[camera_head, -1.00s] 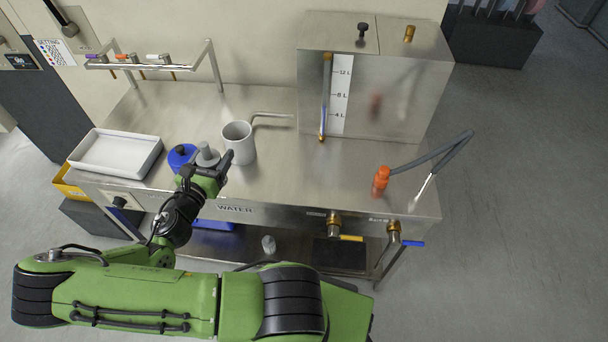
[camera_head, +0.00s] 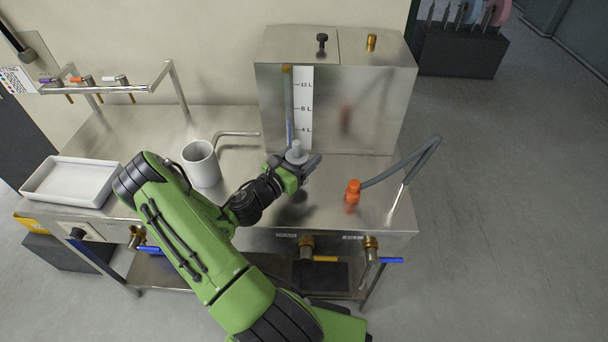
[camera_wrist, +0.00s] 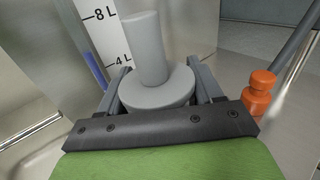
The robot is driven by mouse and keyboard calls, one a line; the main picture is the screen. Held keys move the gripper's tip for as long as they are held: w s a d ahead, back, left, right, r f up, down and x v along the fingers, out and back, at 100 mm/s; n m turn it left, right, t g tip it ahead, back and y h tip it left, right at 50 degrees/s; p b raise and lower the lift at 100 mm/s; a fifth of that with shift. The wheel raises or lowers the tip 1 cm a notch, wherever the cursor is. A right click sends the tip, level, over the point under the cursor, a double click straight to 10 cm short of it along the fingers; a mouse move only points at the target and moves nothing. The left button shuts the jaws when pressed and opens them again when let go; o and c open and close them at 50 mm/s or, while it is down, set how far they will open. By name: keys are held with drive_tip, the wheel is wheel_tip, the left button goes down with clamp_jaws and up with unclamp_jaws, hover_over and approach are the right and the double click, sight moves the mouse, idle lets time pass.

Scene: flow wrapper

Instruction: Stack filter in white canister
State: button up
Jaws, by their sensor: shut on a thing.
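The white canister (camera_head: 201,164) stands upright on the steel counter, left of my gripper. My gripper (camera_head: 298,163) is shut on a grey filter (camera_head: 296,152), a round disc with a cylinder standing up from it. It holds the filter above the counter, in front of the steel tank. In the wrist view the filter (camera_wrist: 156,88) sits between the two fingers of my gripper (camera_wrist: 158,92), cylinder upward and slightly tilted in the picture. The inside bottom of the canister cannot be seen.
A steel tank (camera_head: 380,100) with a litre scale stands behind my gripper. An orange fitting (camera_head: 352,192) with a grey hose is to its right. A white tray (camera_head: 72,183) lies at the left. A bent steel pipe (camera_head: 237,134) runs behind the canister. Valves line the front edge.

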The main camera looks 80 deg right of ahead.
drive_tip(key=shift+f+b, duration=0.6)
drive_tip(key=shift+f, duration=1.25)
drive_tip(key=o, duration=1.1)
drive_tip(key=shift+r, duration=0.15)
drive_tip(key=p+v, duration=0.1)
drive_tip(key=v, duration=1.1)
